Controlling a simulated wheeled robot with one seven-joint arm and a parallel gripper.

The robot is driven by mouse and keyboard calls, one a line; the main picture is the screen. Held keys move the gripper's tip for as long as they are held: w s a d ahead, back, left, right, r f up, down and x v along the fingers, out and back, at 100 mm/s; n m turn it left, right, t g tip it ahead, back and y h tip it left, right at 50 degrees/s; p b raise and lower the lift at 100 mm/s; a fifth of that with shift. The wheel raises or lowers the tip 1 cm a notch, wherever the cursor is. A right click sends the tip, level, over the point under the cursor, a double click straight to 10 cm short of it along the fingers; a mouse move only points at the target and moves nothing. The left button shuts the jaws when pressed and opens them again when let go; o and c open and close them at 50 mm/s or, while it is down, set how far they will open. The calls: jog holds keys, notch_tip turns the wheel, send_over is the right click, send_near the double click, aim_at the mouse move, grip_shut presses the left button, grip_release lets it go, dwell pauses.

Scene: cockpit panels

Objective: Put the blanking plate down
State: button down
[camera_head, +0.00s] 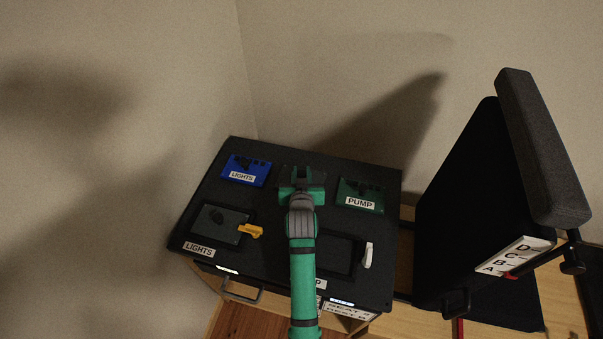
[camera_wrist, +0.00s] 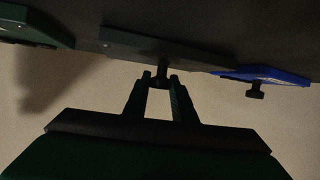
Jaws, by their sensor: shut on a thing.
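My gripper (camera_head: 302,178) is over the back middle of the black panel, between the blue LIGHTS module and the green PUMP module. In the wrist view my gripper (camera_wrist: 161,80) is shut on the small dark knob of a dark grey blanking plate (camera_wrist: 205,55). The plate lies flat, at or very near the panel surface; I cannot tell whether it touches. In the head view the plate is mostly hidden by my gripper. The blue LIGHTS module (camera_head: 245,171) and green PUMP module (camera_head: 361,196) stand to either side.
Another dark plate with a knob (camera_head: 220,225) sits front left, beside a yellow latch (camera_head: 250,231). A dark recess (camera_head: 338,257) is front right, with a white latch (camera_head: 368,255). A black seat-like structure (camera_head: 470,190) stands right of the panel. Walls close off the back.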

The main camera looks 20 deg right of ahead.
jog(key=shift+a, duration=0.25)
jog(key=c, duration=1.9)
grip_release()
jog(key=shift+f, duration=0.15)
jog(key=o, duration=0.4)
jog(key=shift+d, duration=0.2)
jog(key=shift+s+d, duration=0.25)
jog(key=shift+d, duration=0.05)
jog(key=shift+a, duration=0.1)
jog(key=shift+s+a+r, duration=0.1)
jog(key=shift+a+r, duration=0.05)
jog(key=shift+r, duration=0.1)
jog(key=v, duration=1.1)
jog(key=shift+s+a+r, duration=0.1)
jog(key=shift+s+a, duration=0.05)
jog(key=shift+s, duration=0.15)
